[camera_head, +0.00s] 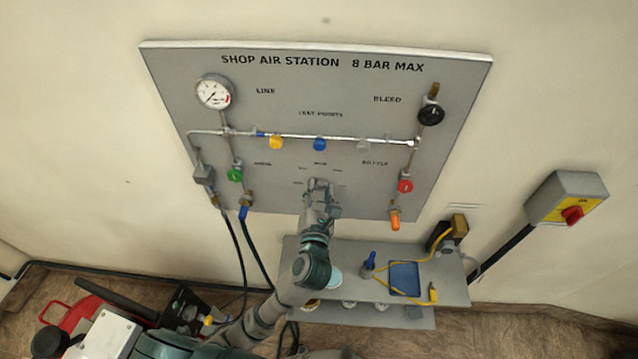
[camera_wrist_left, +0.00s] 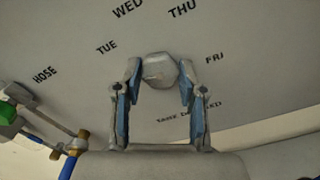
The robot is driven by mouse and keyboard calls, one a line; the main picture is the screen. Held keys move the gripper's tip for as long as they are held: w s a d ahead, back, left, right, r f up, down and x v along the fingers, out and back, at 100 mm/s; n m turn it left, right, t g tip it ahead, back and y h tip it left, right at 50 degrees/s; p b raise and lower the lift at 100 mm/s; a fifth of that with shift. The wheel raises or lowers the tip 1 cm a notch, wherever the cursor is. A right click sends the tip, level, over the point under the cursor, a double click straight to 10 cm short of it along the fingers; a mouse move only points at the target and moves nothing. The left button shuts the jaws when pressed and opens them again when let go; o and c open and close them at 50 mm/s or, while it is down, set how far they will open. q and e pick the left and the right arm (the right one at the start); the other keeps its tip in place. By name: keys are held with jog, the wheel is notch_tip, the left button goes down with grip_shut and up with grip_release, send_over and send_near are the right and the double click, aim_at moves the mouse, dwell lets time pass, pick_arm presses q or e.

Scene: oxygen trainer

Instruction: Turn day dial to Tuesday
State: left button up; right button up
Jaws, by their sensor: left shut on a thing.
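The day dial (camera_wrist_left: 160,70) is a grey faceted knob on the grey panel, seen in the left wrist view. The labels TUE (camera_wrist_left: 106,48), WED, THU and FRI are arranged around it, with TUE to its upper left. My left gripper (camera_wrist_left: 158,82) is shut on the dial, one finger on each side. In the head view, my left gripper (camera_head: 320,184) is at the panel's lower middle and hides the dial. I cannot tell which day the dial points to. My right gripper is not in view.
The shop air panel (camera_head: 300,85) carries a gauge (camera_head: 213,93), pipes and coloured valve knobs, including a green one (camera_head: 235,174) and a red one (camera_head: 405,186). A grey shelf (camera_head: 452,290) below holds a blue tray (camera_head: 404,278). A switch box (camera_head: 566,198) is at right.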

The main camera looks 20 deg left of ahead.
pick_arm(q)
jog(key=m+p, duration=0.4)
jog(key=p, duration=0.2)
jog(key=shift+r, duration=0.2)
jog(key=shift+f+m+p, duration=0.15)
jog(key=shift+m+p, duration=0.45)
jog(key=shift+p, duration=0.1)
jog(key=shift+f+m+p, duration=0.15)
jog(key=shift+m+p, duration=0.15)
jog(key=shift+m, duration=0.2)
jog(key=o, duration=1.1)
jog(key=shift+d, duration=0.1)
jog(key=shift+o, duration=0.2)
jog(key=shift+s, duration=0.15)
jog(key=s+d, duration=0.2)
jog(key=s, duration=0.9)
jog(key=shift+s+d, duration=0.2)
jog(key=shift+s, duration=0.05)
